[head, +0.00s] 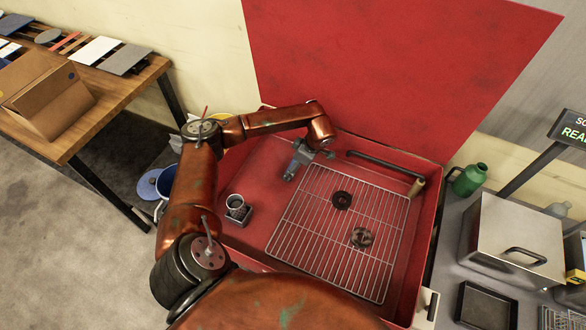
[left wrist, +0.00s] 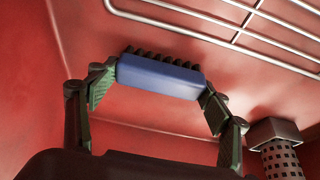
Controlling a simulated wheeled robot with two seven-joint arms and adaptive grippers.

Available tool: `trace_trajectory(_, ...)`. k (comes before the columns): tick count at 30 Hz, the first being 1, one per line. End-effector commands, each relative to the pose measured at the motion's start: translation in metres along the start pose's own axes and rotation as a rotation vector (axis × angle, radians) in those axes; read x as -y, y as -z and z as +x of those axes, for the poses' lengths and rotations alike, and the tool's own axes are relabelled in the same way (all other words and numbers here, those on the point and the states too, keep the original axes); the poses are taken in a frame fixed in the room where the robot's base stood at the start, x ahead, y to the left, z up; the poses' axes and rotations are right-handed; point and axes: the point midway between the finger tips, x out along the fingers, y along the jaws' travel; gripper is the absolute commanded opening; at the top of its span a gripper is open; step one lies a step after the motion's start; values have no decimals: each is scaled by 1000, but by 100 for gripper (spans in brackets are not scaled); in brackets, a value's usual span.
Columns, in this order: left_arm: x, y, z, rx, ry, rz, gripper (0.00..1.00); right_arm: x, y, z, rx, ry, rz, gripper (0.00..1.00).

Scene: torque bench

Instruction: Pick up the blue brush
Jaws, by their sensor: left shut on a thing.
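The blue brush (left wrist: 160,77) has a blue block body and dark bristles, and in the left wrist view it lies across the space between my two fingers. My left gripper (left wrist: 158,90) is shut on it, with a green-padded fingertip against each end. In the head view my left gripper (head: 294,166) points down inside the red box, near its back wall and left of the wire rack. In that view I cannot clearly tell the brush from the gripper. My right gripper is not in view.
The red box (head: 255,178) holds a wire rack (head: 325,252) with two dark round parts, a small mesh cup (head: 236,204) on a block, and a dark bar with a tan end.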

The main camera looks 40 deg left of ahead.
Motion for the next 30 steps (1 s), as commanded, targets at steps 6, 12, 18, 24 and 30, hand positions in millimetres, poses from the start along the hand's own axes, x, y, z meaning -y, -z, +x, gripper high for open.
trace_trajectory(6,0,0,0,0,0,0,50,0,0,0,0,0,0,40)
trace_trajectory(12,0,0,0,0,0,0,47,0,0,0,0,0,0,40)
trace_trajectory(18,-1,2,-5,0,-2,-1,47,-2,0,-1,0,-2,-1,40)
trace_trajectory(24,-2,12,-28,0,-5,-2,47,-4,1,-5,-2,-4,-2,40)
trace_trajectory(30,12,1,-74,3,-7,3,47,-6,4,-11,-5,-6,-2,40)
